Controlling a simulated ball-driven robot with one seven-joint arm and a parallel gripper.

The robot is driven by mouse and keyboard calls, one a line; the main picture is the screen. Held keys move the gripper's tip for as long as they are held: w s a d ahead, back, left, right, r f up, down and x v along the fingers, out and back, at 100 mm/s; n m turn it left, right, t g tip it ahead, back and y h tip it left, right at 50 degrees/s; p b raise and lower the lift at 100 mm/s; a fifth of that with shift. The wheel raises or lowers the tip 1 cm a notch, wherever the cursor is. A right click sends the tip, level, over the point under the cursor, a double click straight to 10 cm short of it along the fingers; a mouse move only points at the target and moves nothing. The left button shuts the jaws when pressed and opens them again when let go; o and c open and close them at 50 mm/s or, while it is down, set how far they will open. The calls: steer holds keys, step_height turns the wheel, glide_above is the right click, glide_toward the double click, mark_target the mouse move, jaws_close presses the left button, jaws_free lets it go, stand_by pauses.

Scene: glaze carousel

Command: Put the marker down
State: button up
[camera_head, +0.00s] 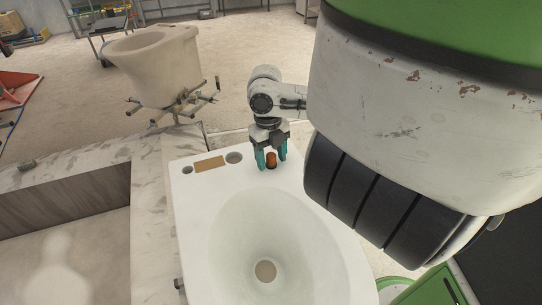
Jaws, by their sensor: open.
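My gripper (270,158) points down over the back rim of the white basin (194,215). Its teal fingers are open, one on each side of a small orange-brown object (271,161), which looks like the marker. The object appears upright at the rim surface. I cannot tell whether its base touches the rim or whether the fingers touch its sides. Its upper part is partly hidden by the gripper.
A beige toilet-like bowl (155,65) stands behind on a pronged stand (176,106). A marble-look surround (153,215) is at left.

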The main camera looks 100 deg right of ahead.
step_height(320, 180, up, 12)
steer(key=d+b, duration=0.1)
steer(key=shift+w+d+r, duration=0.15)
steer(key=shift+w, duration=0.15)
stand_by(0.3)
stand_by(0.5)
